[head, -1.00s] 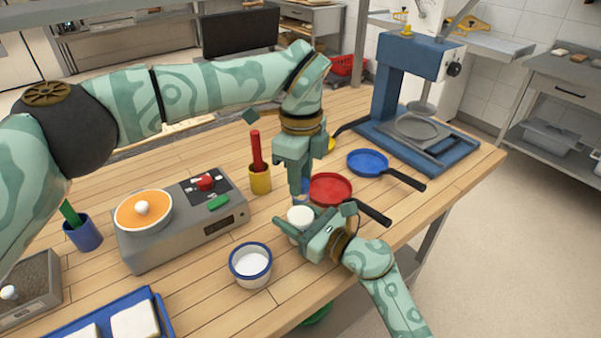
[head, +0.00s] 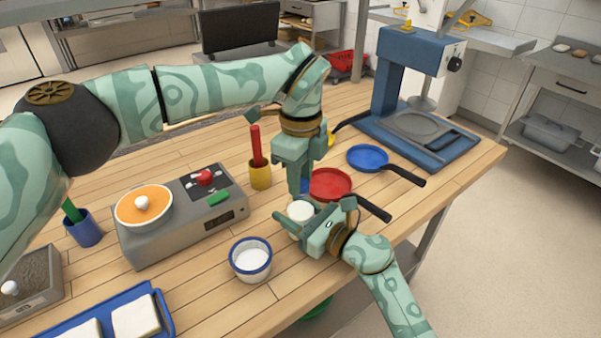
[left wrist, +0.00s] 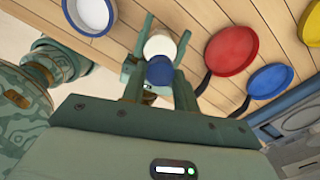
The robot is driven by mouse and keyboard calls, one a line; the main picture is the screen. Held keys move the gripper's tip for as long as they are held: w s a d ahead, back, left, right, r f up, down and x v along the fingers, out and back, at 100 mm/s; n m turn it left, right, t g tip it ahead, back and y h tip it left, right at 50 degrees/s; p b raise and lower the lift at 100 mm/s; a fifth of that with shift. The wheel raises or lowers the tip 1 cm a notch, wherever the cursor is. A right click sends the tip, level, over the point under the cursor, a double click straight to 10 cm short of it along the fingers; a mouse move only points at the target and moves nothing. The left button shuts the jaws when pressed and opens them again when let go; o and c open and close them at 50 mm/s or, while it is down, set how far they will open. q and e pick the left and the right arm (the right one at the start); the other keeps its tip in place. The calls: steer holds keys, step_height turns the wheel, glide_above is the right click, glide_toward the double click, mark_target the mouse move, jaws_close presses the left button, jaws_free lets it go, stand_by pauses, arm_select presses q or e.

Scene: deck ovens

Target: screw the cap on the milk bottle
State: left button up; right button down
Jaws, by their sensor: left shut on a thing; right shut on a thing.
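My left gripper (head: 301,186) points down over the table and is shut on the blue cap (head: 305,187). In the left wrist view the cap (left wrist: 160,71) sits between its fingers. My right gripper (head: 305,216) comes from the lower right and is shut on the white milk bottle (head: 300,210), whose top shows. In the left wrist view the bottle (left wrist: 160,45) lies right beside the cap, partly covered by it. The cap is close to the bottle top; I cannot tell whether they touch. The lower bottle is hidden by my right gripper.
A red pan (head: 331,184) lies just behind the grippers, with a blue pan (head: 368,157) farther right. A white bowl with a blue rim (head: 250,258) stands front left. A yellow cup (head: 260,175) holds a red-handled tool. A grey scale (head: 180,225) is at left.

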arm_select(q)
steer(key=m, duration=2)
steer(key=shift+m, duration=0.3)
steer(key=m, duration=1.2)
steer(key=shift+w, duration=0.1)
steer(key=m, duration=0.6)
steer(key=shift+m, duration=0.3)
steer(key=m, duration=0.6)
steer(key=shift+f, duration=0.1)
steer(key=m, duration=0.6)
steer(key=o, duration=0.9)
